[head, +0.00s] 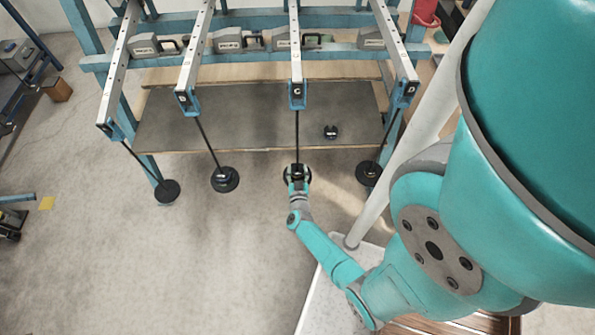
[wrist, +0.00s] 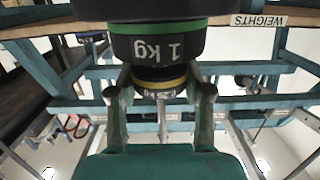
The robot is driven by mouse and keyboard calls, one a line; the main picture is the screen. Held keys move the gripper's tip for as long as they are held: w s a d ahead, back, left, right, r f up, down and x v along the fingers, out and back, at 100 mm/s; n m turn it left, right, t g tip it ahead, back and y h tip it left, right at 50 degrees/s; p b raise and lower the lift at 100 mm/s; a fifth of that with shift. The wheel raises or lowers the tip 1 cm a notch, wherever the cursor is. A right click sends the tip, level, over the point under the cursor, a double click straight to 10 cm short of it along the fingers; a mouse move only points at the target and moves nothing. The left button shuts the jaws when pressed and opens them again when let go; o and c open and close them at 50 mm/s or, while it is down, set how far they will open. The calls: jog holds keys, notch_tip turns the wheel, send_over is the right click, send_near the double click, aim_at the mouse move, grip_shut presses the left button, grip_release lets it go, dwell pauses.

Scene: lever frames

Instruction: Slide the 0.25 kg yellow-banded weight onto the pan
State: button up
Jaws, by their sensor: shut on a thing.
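The yellow-banded weight (wrist: 160,88) is between the two fingers of my gripper (wrist: 159,95) in the wrist view, and the gripper is shut on it. A larger dark weight with a green band, marked 1 kg (wrist: 158,45), is directly beside it in that upside-down view. I cannot tell whether the two touch. In the head view my gripper (head: 297,181) is at the pan (head: 285,178) hanging on the rod under lever C (head: 296,88). The gripper hides much of that pan and what is on it.
Other pans hang at the left (head: 167,191), under lever B (head: 225,179) and under lever D (head: 369,173). A small dark weight (head: 330,131) stands on the grey shelf (head: 250,124) behind. The rods flank my gripper; the floor in front is open.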

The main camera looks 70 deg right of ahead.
jog(key=shift+w+d, duration=0.2)
jog(key=shift+d, duration=0.4)
jog(key=shift+f, duration=0.45)
dwell(0.8)
jog(key=o, duration=1.2)
jog(key=shift+o, duration=0.2)
jog(key=shift+a, duration=0.1)
jog(key=shift+v, duration=3.45)
